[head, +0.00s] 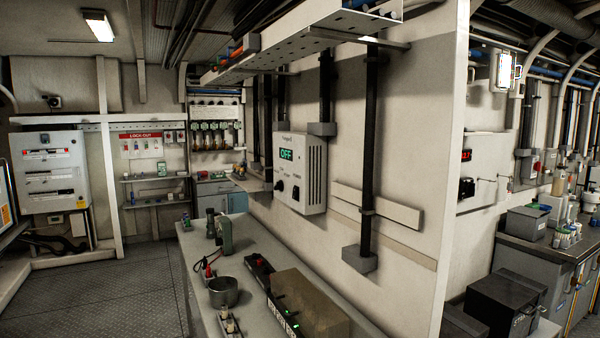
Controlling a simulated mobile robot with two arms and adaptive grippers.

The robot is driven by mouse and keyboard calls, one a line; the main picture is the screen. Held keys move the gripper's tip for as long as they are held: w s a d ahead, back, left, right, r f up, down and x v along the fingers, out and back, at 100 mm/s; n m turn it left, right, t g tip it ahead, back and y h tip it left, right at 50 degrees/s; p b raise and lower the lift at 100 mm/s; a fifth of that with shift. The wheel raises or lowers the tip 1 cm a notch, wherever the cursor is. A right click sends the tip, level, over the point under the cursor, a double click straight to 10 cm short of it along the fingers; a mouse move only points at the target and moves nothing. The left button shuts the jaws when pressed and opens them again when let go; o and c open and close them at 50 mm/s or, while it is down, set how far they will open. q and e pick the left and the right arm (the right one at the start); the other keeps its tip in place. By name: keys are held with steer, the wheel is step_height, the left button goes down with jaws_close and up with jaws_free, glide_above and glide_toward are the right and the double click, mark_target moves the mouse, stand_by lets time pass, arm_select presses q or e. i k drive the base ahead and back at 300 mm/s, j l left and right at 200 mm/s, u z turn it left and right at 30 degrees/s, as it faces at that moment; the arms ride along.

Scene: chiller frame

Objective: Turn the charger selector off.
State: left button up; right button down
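The charger (312,160) is a white box fixed to the wall in the middle of the head view, above the bench. Its small display (286,154) shows green letters that read OFF. Below the display are two dark knobs, a left one (281,186) and a right one (296,192). Their labels are too small to read, so I cannot tell which is the selector or where each points. Neither of my grippers is in view, and nothing touches the charger.
A grey bench (250,249) runs below the charger. On it stand a metal pot (223,292), a green-grey device (224,236) and a brown box (308,304). A perforated shelf (300,45) hangs above. The floor (120,285) left of the bench is clear.

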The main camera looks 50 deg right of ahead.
mark_target(279, 185)
steer(key=z, duration=1.75)
steer(key=i+j+z, duration=0.2)
steer(key=i+j, duration=0.2)
steer(key=j, duration=0.25)
steer(key=i+j+z, duration=0.1)
steer(key=j, duration=0.25)
steer(key=i+j+z, duration=0.1)
steer(key=i+j, duration=0.35)
steer(key=j, duration=0.3)
steer(key=i+j+z, duration=0.15)
steer(key=j, duration=0.25)
